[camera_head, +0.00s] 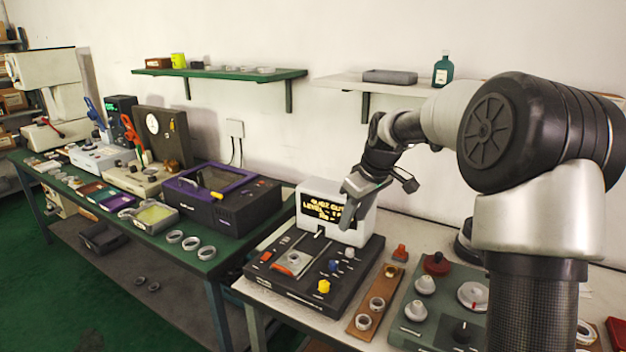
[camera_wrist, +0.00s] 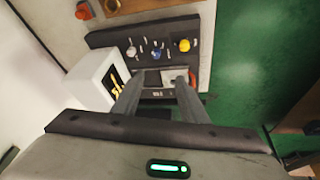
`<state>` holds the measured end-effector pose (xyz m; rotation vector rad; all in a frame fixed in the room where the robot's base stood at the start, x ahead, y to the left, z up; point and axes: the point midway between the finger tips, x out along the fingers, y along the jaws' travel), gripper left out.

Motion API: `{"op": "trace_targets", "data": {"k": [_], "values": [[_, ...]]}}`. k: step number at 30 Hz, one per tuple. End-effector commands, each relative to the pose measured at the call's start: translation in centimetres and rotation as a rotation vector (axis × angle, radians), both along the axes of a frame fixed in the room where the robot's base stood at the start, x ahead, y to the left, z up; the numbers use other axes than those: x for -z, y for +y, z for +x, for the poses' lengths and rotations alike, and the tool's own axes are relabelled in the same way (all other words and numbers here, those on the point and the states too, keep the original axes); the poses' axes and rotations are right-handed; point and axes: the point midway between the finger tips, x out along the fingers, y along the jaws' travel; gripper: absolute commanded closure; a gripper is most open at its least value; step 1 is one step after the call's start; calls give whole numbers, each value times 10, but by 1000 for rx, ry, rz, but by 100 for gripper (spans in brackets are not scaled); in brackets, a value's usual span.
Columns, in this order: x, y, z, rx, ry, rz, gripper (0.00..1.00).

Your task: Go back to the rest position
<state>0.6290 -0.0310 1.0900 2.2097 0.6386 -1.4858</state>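My gripper (camera_head: 347,222) hangs at the end of my bent arm, in front of the white display box (camera_head: 338,212) on the black gauge panel (camera_head: 300,300). In the wrist view my gripper (camera_wrist: 158,82) has its two fingers apart, with nothing clearly held between them. Below the fingers lies the panel (camera_wrist: 110,38) with its white, blue and yellow knobs. A metal ring (camera_head: 293,259) sits on a plate of the panel. Two rings (camera_head: 376,304) lie on a brown wooden strip. Three rings (camera_head: 190,243) lie on the green table.
A purple-lidded black machine (camera_head: 218,200) stands left of the panel. A grey-green board (camera_head: 440,305) with knobs is to the right. Above are a green shelf (camera_head: 225,74) and a white shelf (camera_head: 340,83) with a green bottle (camera_head: 442,70). A gap separates the two tables.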

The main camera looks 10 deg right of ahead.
Motion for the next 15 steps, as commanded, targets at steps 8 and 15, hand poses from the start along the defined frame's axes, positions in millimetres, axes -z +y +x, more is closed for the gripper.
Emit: {"op": "trace_targets", "data": {"k": [8,15], "values": [[-141,14,-118,255,-79,-59,61],[-202,15,-233,500,-165,46,61]]}}
